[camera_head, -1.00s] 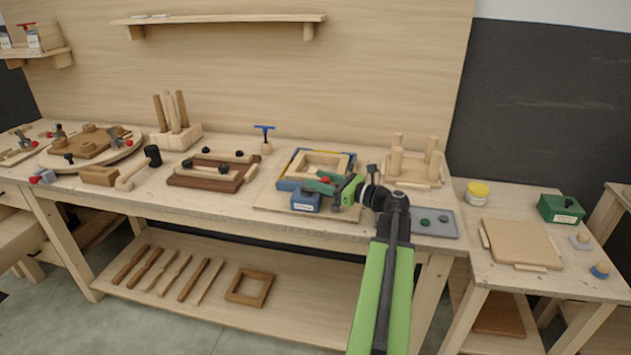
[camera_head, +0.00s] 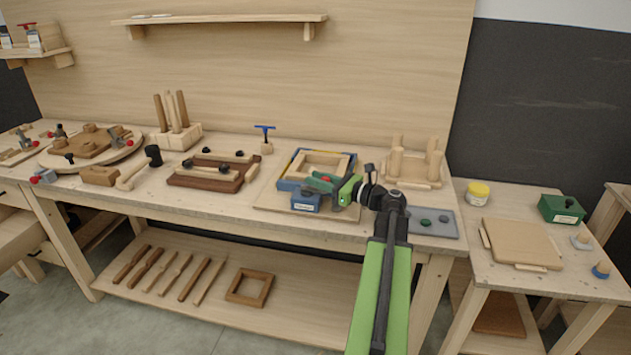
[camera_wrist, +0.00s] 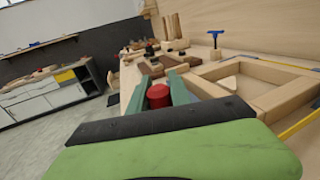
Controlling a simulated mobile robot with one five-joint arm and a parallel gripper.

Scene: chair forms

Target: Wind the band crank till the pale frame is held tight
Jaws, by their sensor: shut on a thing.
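The pale frame (camera_head: 322,163) lies flat on the bench board inside a blue and yellow band. It also shows in the wrist view (camera_wrist: 262,85), at the right. The blue band crank box (camera_head: 305,201) stands at the frame's front edge. The crank's red knob (camera_wrist: 158,96) sits between the green fingers of my gripper (camera_wrist: 160,92), which are shut on it. In the head view my gripper (camera_head: 328,183) reaches in from the right over the crank box. The crank arm under the knob is hidden by my fingers.
A dark wooden frame jig (camera_head: 205,180) and a blue-handled clamp (camera_head: 265,135) stand to the left.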

